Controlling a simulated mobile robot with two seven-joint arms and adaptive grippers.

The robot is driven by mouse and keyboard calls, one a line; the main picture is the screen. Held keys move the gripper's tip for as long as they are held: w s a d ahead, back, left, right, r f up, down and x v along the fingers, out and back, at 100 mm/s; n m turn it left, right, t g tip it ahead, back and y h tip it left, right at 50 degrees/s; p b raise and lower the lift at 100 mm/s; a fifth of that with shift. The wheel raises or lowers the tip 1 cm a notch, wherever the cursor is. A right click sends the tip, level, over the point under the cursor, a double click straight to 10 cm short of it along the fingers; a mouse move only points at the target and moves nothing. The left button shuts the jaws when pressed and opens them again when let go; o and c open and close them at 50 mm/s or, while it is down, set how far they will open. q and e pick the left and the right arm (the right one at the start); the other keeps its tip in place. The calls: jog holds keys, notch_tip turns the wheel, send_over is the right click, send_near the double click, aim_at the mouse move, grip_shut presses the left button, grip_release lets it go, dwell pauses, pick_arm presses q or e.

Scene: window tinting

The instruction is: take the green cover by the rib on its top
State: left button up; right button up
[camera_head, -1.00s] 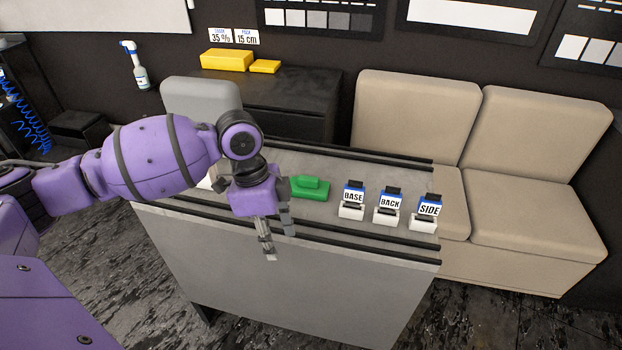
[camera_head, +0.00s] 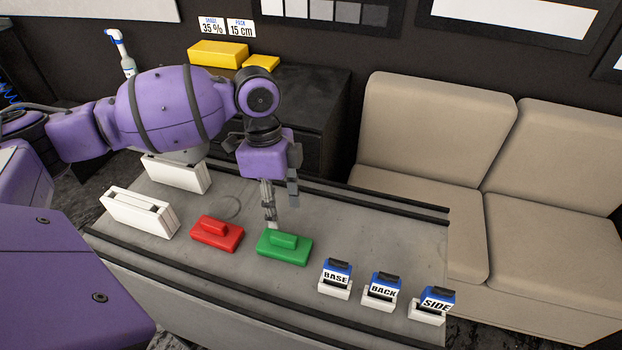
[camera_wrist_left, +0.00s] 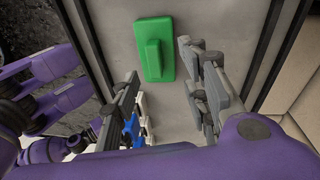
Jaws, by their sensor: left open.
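The green cover (camera_head: 284,250) lies flat on the grey worktop, with a raised rib (camera_head: 285,240) along its top. My left gripper (camera_head: 281,208) is open and empty, above and just behind the cover in the head view. In the left wrist view, the green cover (camera_wrist_left: 165,62) lies beyond the open fingers (camera_wrist_left: 165,85), roughly between their lines, with its rib (camera_wrist_left: 153,55) running up the picture. The fingers look apart from the cover. My right gripper is not in view.
A red cover (camera_head: 217,236) lies left of the green one, and white cases (camera_head: 140,212) stand farther left. Blocks marked BASE (camera_head: 336,278), BACK (camera_head: 381,290) and SIDE (camera_head: 432,304) stand to the right. Black rails (camera_head: 390,207) run along the worktop. Beige seats (camera_head: 440,130) are behind.

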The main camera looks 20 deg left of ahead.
aim_at(284, 236)
pick_arm(q)
jog(key=shift+s+d+f, duration=0.15)
jog(key=shift+s+f, duration=0.1)
jog(key=shift+f, duration=0.25)
jog(key=shift+s+d+f, duration=0.1)
jog(key=shift+s+f, duration=0.15)
jog(key=shift+f, duration=0.25)
jog(key=f, duration=0.2)
jog(key=d+f, duration=0.1)
jog(key=shift+s+f, duration=0.2)
jog(key=shift+s, duration=0.1)
jog(key=shift+f, duration=0.4)
jog(key=shift+c, duration=0.3)
grip_shut()
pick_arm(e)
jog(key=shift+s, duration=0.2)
